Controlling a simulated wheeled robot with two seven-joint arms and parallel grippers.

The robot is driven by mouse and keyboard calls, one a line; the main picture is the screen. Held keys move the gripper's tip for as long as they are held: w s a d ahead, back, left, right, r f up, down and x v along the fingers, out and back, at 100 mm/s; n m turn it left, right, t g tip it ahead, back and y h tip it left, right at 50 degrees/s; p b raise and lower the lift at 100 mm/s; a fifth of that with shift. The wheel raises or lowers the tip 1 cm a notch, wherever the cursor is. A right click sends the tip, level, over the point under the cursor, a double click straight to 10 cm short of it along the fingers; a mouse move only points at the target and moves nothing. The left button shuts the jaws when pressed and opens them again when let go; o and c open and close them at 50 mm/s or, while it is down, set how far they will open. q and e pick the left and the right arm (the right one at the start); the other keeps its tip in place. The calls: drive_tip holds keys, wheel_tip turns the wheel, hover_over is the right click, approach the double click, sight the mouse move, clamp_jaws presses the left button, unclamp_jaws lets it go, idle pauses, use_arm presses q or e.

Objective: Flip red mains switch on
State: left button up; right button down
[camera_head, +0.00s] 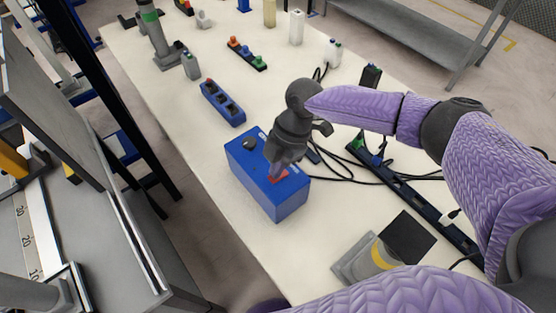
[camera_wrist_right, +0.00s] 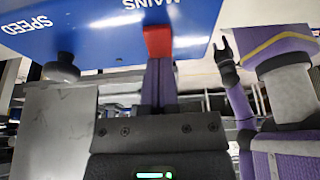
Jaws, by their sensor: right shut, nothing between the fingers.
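The red mains switch (camera_head: 278,176) sits on top of a blue box (camera_head: 262,203), near its right end. My right gripper (camera_head: 275,171) is shut and empty, pointing down at the switch and partly covering it. In the right wrist view the closed fingers (camera_wrist_right: 159,62) meet the edge of the red switch (camera_wrist_right: 158,42), beside the word MAINS. They look to be touching, but I cannot be sure. Whether the switch is on or off does not show. A dark forked tip (camera_wrist_right: 226,50) on a purple link there may be my left gripper; its opening is unclear.
A black knob (camera_head: 249,143) is on the box's left part. Black cables (camera_head: 345,178) and a power strip (camera_head: 425,205) lie to the right. A grey stand with a yellow ring (camera_head: 384,256) is nearby. A blue socket block (camera_head: 223,103) stands behind; bare white table lies around it.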

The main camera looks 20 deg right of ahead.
use_arm(q)
drive_tip(key=shift+d+r, duration=0.1)
use_arm(e)
drive_tip(key=shift+s+a+f+h+p, duration=0.1)
drive_tip(key=shift+h+p, duration=0.2)
drive_tip(key=shift+p, duration=0.15)
drive_tip(key=shift+f, duration=0.1)
use_arm(q)
drive_tip(key=shift+d+r, duration=0.15)
drive_tip(key=shift+d, duration=0.1)
use_arm(e)
drive_tip(key=shift+w+d+b, duration=0.35)
drive_tip(key=shift+d, duration=0.5)
use_arm(q)
drive_tip(key=shift+w+r+p, duration=0.1)
drive_tip(key=shift+r+p, duration=0.65)
drive_tip(key=shift+p, duration=0.15)
use_arm(e)
drive_tip(key=v, duration=1)
